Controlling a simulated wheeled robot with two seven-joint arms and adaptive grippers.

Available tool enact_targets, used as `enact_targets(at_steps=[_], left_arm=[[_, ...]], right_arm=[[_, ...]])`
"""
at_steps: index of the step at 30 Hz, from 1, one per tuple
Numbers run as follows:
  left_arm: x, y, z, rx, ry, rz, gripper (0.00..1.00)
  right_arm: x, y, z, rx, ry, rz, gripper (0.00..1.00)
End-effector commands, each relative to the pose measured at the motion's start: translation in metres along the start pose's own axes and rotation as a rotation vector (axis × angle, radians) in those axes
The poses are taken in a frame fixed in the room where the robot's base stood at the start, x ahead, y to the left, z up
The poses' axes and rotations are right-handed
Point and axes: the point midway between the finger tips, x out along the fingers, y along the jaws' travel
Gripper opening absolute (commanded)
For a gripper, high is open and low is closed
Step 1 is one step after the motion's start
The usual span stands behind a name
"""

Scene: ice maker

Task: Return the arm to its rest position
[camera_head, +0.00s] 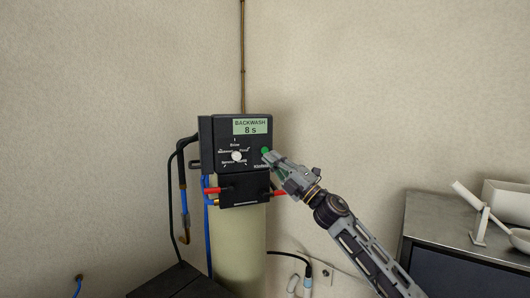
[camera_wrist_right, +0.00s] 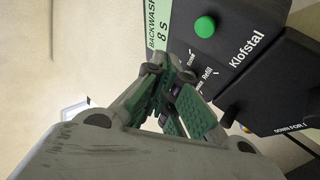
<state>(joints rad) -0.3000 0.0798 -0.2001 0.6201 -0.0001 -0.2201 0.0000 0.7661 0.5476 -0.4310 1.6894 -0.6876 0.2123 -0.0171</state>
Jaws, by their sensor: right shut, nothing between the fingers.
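My right gripper (camera_head: 269,158) is shut and empty, its tips close to the front of the black control head by the green button (camera_head: 265,151). In the right wrist view the shut gripper (camera_wrist_right: 178,85) has green finger pads, and the green button (camera_wrist_right: 205,27) shows apart from them, above and to the right. The control head (camera_head: 222,140) sits on a cream tank (camera_head: 238,240). Its display (camera_head: 251,126) reads "BACKWASH 8 s". A white dial (camera_head: 237,156) is left of the button. I cannot tell whether the fingertips touch the panel. My left gripper is out of view.
Red pipe ends (camera_head: 212,191) and blue and black hoses (camera_head: 183,190) flank the control head. A metal cabinet (camera_head: 450,215) with a white scoop (camera_head: 468,197) and a white bin (camera_head: 508,200) stands at the right.

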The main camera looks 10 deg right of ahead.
Motion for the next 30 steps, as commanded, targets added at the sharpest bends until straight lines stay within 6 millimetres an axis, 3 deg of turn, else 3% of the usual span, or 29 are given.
enact_targets(at_steps=[10,16,30], left_arm=[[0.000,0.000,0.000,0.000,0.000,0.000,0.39],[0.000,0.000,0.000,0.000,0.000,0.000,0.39],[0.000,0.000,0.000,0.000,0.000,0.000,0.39]], right_arm=[[-0.001,-0.001,0.000,0.006,-0.005,0.000,0.00],[-0.009,-0.014,0.001,0.058,-0.057,-0.001,0.00],[-0.071,-0.082,0.005,0.333,-0.363,-0.041,0.00]])
